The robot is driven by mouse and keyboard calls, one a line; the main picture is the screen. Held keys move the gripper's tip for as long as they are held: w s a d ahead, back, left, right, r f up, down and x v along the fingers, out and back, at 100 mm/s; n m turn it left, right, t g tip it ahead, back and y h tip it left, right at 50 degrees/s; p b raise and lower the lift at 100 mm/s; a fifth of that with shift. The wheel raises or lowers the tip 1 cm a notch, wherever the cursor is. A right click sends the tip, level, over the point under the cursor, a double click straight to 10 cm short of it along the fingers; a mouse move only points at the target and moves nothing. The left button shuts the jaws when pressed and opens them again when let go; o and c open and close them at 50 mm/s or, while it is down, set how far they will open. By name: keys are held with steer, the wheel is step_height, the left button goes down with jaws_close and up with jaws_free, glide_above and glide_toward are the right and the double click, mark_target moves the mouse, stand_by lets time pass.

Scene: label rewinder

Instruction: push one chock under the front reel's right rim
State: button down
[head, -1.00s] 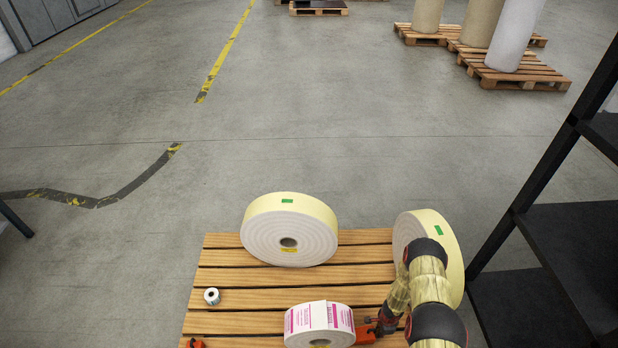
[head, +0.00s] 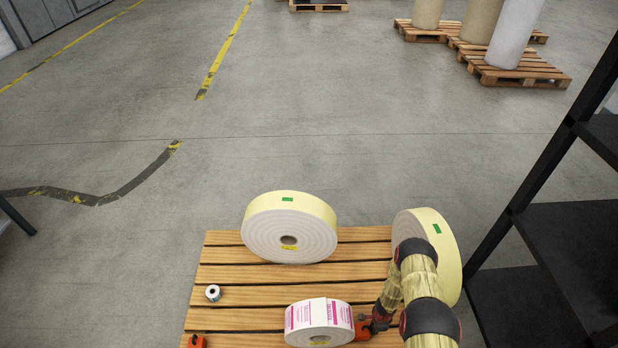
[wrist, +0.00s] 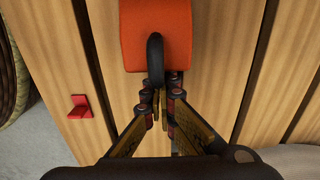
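The front reel (head: 319,322), white with magenta printed labels, lies at the front of the slatted wooden deck (head: 250,275). An orange chock (head: 363,328) is at its right rim and appears to touch it; how far under it sits cannot be seen. In the wrist view this chock (wrist: 160,38) has a black loop handle (wrist: 155,60). My gripper (wrist: 163,97) has its fingers close together on both sides of the handle and looks shut on it. A second orange chock (head: 196,341) is at the front left, partly cut off by the picture edge.
A large cream reel (head: 290,235) stands at the back, and another (head: 440,245) stands at the right behind my arm. A small roll (head: 213,293) is at the left. A red bracket (wrist: 79,107) shows on the deck. A black rack (head: 540,180) stands at the right.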

mark_target(364, 329)
steer(key=shift+s+a+p, duration=0.1)
steer(key=shift+a+p, duration=0.6)
steer(key=shift+a, duration=0.6)
steer(key=shift+s+a, duration=0.1)
steer(key=shift+a, duration=0.25)
steer(key=shift+s+a+f+p, duration=0.15)
steer(key=shift+a+p, duration=0.15)
steer(key=shift+a, duration=0.6)
steer(key=shift+a+p, duration=0.3)
steer(key=shift+a, duration=1.7)
steer(key=shift+d, duration=0.15)
steer(key=shift+w+d+r, duration=0.1)
steer(key=shift+d+r, duration=0.3)
steer(key=shift+d, duration=0.25)
steer(key=shift+w+d+r, duration=0.1)
steer(key=shift+d+r, duration=0.25)
steer(key=shift+d, duration=0.3)
steer(key=shift+w+d+r, duration=0.1)
steer(key=shift+d+r, duration=0.3)
steer(key=shift+d, duration=0.25)
steer(key=shift+r+p, duration=2.95)
steer(key=shift+r, duration=1.05)
